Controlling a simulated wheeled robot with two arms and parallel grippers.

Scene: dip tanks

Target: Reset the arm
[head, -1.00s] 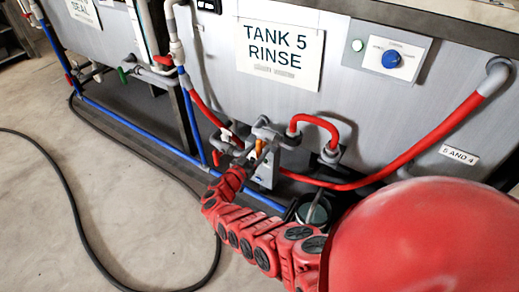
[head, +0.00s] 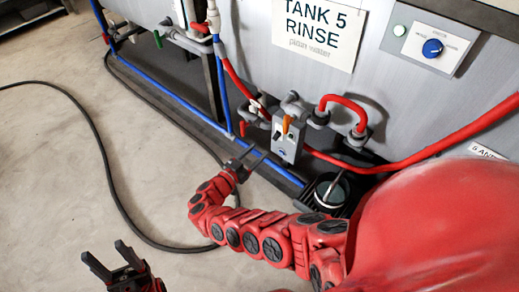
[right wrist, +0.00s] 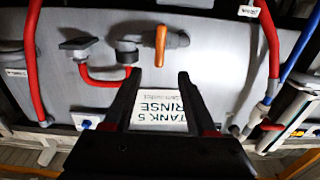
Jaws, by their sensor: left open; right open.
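My right arm (head: 250,238) reaches in from the right in the head view. Its gripper (head: 258,154) is open and empty, in front of and left of the orange-handled valve (head: 287,124) under tank 5, clear of it. In the right wrist view, the open fingers (right wrist: 160,75) have nothing between them but the tank front further off. The orange handle (right wrist: 161,46) stands beyond their tips. My left gripper (head: 108,262) is open and empty over bare floor at the lower left of the head view.
Tank 5 (head: 280,68) fills the back, with red hoses (head: 445,150) and blue pipes (head: 160,92) low along its front. A dark round container (head: 331,190) stands beneath, close to my right arm. A black cable (head: 100,150) curves over the open floor (head: 50,190).

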